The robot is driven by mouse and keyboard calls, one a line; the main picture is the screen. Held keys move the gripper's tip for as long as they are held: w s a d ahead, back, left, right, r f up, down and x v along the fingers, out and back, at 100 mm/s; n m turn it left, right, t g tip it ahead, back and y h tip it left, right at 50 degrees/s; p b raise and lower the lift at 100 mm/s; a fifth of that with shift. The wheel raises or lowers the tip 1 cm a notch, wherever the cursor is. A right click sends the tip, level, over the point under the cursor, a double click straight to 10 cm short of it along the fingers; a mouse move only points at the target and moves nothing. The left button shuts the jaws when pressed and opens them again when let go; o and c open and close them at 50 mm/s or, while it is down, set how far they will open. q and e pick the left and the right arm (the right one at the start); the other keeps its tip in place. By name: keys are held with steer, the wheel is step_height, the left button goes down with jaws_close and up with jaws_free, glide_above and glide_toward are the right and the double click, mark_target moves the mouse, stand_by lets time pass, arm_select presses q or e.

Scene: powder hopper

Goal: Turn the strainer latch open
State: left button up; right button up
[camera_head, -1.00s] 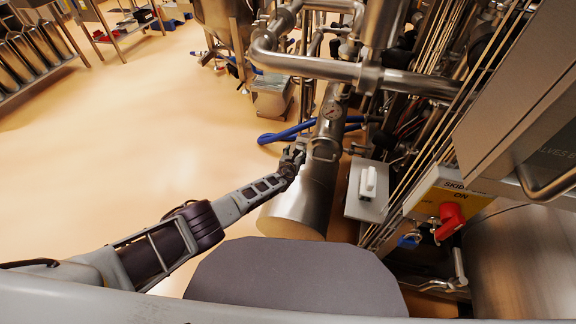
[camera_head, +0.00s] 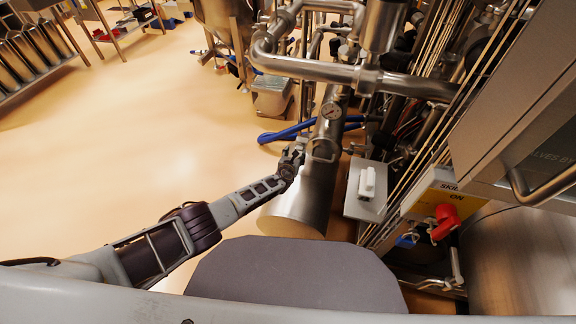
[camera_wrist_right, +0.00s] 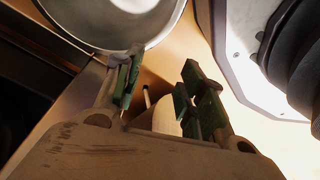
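The strainer is a steel cylinder (camera_head: 300,200) lying tilted at the middle of the head view, with a clamp-like ring (camera_head: 325,148) around its upper part. My left gripper (camera_head: 296,153) is at the cylinder's left side, close to this ring. The latch itself is too small to make out, and I cannot tell whether the gripper touches it or whether its fingers are shut. My right gripper (camera_wrist_right: 162,92) shows only in the right wrist view. Its green-padded fingers are apart with nothing visible between them.
Blue hose (camera_head: 285,134) lies behind. The floor (camera_head: 130,130) at left is clear.

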arm_select(q)
steer(key=p+v, duration=1)
steer(key=shift+s+a+r, duration=0.2)
arm_select(e)
steer(key=s+d+f, duration=0.2)
steer(key=s+d, duration=0.2)
steer(key=s, duration=0.4)
steer(key=s+d+f+g, duration=0.1)
steer(key=s+d+f, duration=0.1)
steer(key=s+d, duration=0.3)
steer(key=s, duration=0.4)
steer(key=shift+d+h, duration=0.2)
steer(key=shift+h, duration=0.2)
stand_by(1.9)
steer(key=shift+s+f, duration=0.1)
stand_by(0.4)
arm_select(q)
steer(key=shift+f, duration=0.1)
stand_by(0.4)
